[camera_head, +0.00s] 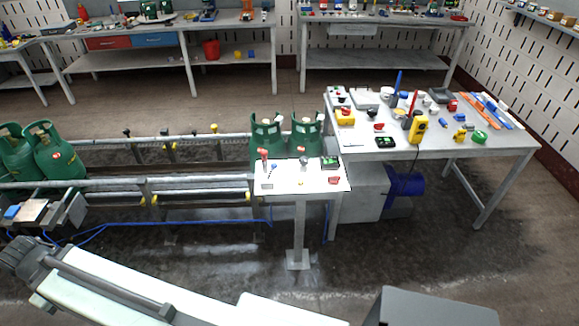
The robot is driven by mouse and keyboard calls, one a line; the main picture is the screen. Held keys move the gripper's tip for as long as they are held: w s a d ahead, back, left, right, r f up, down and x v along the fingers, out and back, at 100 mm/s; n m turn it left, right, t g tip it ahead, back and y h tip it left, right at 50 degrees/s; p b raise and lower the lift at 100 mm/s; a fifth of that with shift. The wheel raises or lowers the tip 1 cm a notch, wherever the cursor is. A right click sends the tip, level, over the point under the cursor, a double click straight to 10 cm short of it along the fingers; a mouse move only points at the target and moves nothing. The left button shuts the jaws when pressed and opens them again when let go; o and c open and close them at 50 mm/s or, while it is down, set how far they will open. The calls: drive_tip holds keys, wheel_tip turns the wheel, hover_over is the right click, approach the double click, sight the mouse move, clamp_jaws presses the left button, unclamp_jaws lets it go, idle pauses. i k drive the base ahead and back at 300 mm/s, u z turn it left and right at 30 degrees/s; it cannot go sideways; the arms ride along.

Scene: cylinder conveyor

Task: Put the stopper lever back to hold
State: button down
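A small white control stand (283,186) stands in front of the conveyor at the picture's middle. A red-topped lever (264,155) stands on its left part, and a grey-knobbed lever (303,162) stands near its middle. I cannot tell which is the stopper lever, or read its setting. Two green gas cylinders (267,137) stand behind the stand at the conveyor's right end. My arm crosses the bottom left, well apart from the stand. Its dark end part is at the far left; no gripper fingers can be made out.
The conveyor rails (190,186) run left from the stand, with more green cylinders (52,152) at the far left. A cluttered workbench (470,152) stands at right. A blue cable (180,222) hangs below the rails. The floor before the stand is clear.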

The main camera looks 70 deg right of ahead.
sight(274, 165)
drive_tip(key=k, duration=0.9)
drive_tip(key=z, duration=0.6)
drive_tip(key=i, duration=1)
drive_tip(key=u, duration=0.1)
